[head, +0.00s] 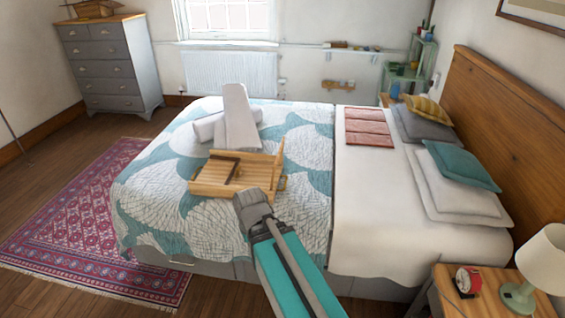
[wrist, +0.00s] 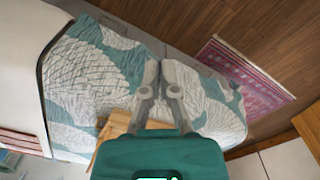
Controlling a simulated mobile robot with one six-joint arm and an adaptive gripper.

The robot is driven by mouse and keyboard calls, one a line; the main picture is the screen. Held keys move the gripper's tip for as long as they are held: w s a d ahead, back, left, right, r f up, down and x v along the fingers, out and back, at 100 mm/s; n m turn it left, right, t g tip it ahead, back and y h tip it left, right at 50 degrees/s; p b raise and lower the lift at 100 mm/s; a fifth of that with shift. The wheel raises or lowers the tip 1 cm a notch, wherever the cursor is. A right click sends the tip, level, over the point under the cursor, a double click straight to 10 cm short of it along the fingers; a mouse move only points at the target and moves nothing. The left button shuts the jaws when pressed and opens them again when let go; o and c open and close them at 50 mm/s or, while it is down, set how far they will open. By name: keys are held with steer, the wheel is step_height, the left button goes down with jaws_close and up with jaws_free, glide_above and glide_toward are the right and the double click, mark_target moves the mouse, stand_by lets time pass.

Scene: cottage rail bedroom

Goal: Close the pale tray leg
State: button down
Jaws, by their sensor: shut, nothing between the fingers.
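A pale wooden bed tray (head: 207,183) lies on the patterned quilt near the middle of the bed. A short upright piece, perhaps a leg (head: 281,183), sticks out at its right end. I cannot tell clearly which legs are folded. My gripper (head: 246,196) is at the tray's front right edge, over the quilt; contact cannot be told. In the wrist view my gripper (wrist: 159,68) has its fingers together with nothing between them. Part of the tray (wrist: 113,127) shows there beside the teal gripper body, which hides the rest.
Rolled white towels (head: 238,115) lie just behind the tray. Folded pink cloth (head: 368,127) and pillows (head: 462,190) are to the right. A nightstand (head: 437,296) with a lamp (head: 545,262) and red clock stands at front right. The quilt left of the tray is clear.

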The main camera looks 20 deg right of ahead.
steer(key=shift+w+f, duration=0.1)
steer(key=w+d+f+m+t+y+b, duration=0.35)
steer(key=w+b, duration=0.35)
steer(key=w, duration=0.3)
steer(key=w+d+f+m+t+y+b, duration=0.25)
steer(key=w+d+t+y+b, duration=0.2)
steer(key=w+b, duration=0.4)
steer(key=w+d+m+t+h+b, duration=0.1)
steer(key=w+d+m+t+b, duration=0.2)
steer(key=d, duration=0.5)
steer(key=w+d+m+t+h+b, duration=0.2)
steer(key=w+d+m+t+b, duration=0.1)
steer(key=d, duration=0.6)
steer(key=w+d+r+m+t+h+b, duration=0.1)
steer(key=w+d+m+t+b, duration=0.3)
steer(key=d, duration=0.4)
steer(key=shift+w+d+m+t, duration=0.15)
steer(key=shift+w+m+t, duration=0.05)
steer(key=shift+m+t, duration=0.25)
steer(key=shift+w+r, duration=0.1)
